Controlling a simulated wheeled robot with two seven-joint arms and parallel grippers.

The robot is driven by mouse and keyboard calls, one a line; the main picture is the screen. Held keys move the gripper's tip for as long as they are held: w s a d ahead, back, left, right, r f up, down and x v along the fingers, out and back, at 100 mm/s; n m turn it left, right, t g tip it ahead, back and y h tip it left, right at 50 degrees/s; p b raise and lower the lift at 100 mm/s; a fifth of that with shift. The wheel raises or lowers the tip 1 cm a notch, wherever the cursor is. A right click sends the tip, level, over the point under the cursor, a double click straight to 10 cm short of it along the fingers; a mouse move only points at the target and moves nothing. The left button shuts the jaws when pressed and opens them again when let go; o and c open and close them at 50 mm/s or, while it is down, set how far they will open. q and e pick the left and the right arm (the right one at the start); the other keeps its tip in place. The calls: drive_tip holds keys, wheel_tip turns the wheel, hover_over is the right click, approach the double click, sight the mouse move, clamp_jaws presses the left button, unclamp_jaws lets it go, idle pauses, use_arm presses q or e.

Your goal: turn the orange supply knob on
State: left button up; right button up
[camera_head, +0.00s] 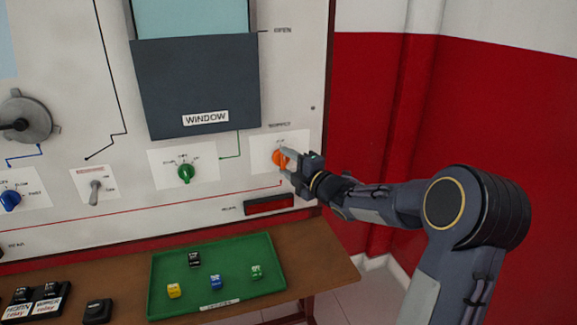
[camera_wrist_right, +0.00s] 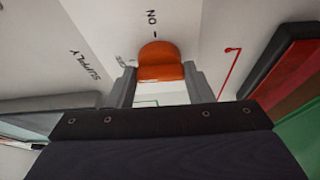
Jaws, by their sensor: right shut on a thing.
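The orange supply knob (camera_head: 279,158) sits on a white label plate (camera_head: 262,147) at the right side of the upright panel. My right gripper (camera_head: 287,157) reaches in from the right and is shut on the knob. In the right wrist view, the orange knob (camera_wrist_right: 160,64) is between the two grey fingers of the gripper (camera_wrist_right: 158,82), below the word ON and a small mark. The word SUPPLY shows to the left there. The fingers hide part of the knob in the head view. My left gripper is not in view.
A green knob (camera_head: 185,173), a toggle switch (camera_head: 95,190) and a blue knob (camera_head: 10,200) are on the panel to the left. A dark red bar (camera_head: 269,204) is below the orange knob. A green tray (camera_head: 160,294) with small blocks lies on the brown table (camera_head: 325,262).

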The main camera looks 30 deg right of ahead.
drive_tip(key=m+t+h+b, duration=0.1)
drive_tip(key=m+b, duration=0.4)
drive_tip(key=b, duration=0.1)
drive_tip(key=f+m+t+h+b, duration=0.1)
drive_tip(key=m+h+b, duration=0.1)
drive_tip(key=m+b, duration=0.3)
drive_tip(key=m+t+h+b, duration=0.1)
drive_tip(key=m+t+b, duration=0.1)
drive_tip(key=m+b, duration=0.4)
drive_tip(key=shift+w+a+f+h+b, duration=0.1)
drive_tip(key=shift+a+f+h+b, duration=0.25)
drive_tip(key=shift+b, duration=0.85)
drive_tip(key=m+h+b, duration=0.1)
drive_tip(key=m+h, duration=0.1)
drive_tip(key=m, duration=0.1)
drive_tip(key=shift+a+r+b, duration=0.1)
drive_tip(key=shift+r+b, duration=0.05)
drive_tip(key=shift+b, duration=0.15)
drive_tip(key=shift+r+m+h+b, duration=0.1)
drive_tip(key=shift+m+h+b, duration=0.4)
drive_tip(key=shift+m, duration=0.9)
drive_tip(key=shift+m+h, duration=0.25)
drive_tip(key=shift+m, duration=0.05)
drive_tip(key=o, duration=1)
drive_tip(key=shift+c, duration=0.2)
drive_tip(key=shift+r, duration=0.1)
drive_tip(key=v, duration=0.7)
drive_tip(key=shift+s+a, duration=0.15)
drive_tip(key=shift+s, duration=0.25)
